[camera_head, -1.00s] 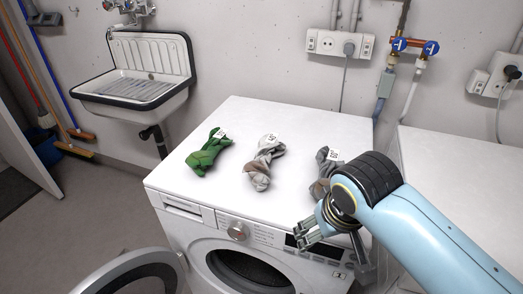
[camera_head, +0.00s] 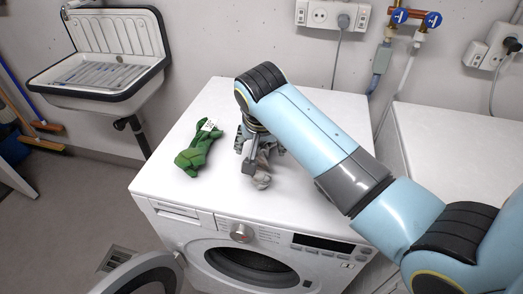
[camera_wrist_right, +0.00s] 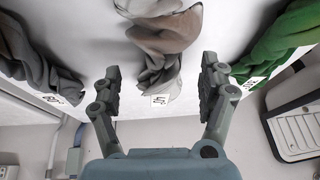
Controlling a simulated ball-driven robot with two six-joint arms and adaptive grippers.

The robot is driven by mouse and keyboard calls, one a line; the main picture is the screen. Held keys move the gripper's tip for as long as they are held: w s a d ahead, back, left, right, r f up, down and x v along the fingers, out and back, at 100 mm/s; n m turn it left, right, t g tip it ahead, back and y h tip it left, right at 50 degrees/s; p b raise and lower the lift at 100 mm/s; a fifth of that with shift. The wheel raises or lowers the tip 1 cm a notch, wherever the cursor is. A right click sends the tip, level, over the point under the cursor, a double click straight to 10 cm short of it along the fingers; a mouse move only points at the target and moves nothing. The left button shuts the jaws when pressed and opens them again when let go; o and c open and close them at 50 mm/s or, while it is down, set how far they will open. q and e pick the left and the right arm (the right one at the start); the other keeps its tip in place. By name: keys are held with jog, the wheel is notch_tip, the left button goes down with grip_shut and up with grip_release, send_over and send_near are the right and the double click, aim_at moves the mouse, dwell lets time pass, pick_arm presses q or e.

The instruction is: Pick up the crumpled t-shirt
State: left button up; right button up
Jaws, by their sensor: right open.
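Three crumpled cloths lie on the washing machine top (camera_head: 215,197); I cannot tell which of them is the t-shirt. The green cloth (camera_head: 195,152) is on the left, with a white tag. The grey and brown cloth (camera_head: 261,181) is in the middle, partly hidden by my right gripper (camera_head: 254,158). In the right wrist view, the open jaws of this gripper (camera_wrist_right: 160,68) stand on either side of the middle cloth (camera_wrist_right: 165,42), with its tag between them. The dark grey cloth (camera_wrist_right: 32,58) shows there too; my arm hides it in the head view. My left gripper is out of view.
The washing machine's round door (camera_head: 140,277) stands open at the front. A sink (camera_head: 105,60) hangs on the wall at the back left. A second white machine (camera_head: 455,140) stands at the right. Sockets and pipes are on the back wall.

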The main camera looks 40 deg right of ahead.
aim_at(260, 150)
jog(key=x, duration=0.5)
jog(key=shift+a, duration=0.15)
jog(key=c, duration=0.4)
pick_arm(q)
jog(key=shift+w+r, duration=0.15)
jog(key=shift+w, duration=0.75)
pick_arm(e)
jog(key=c, duration=1)
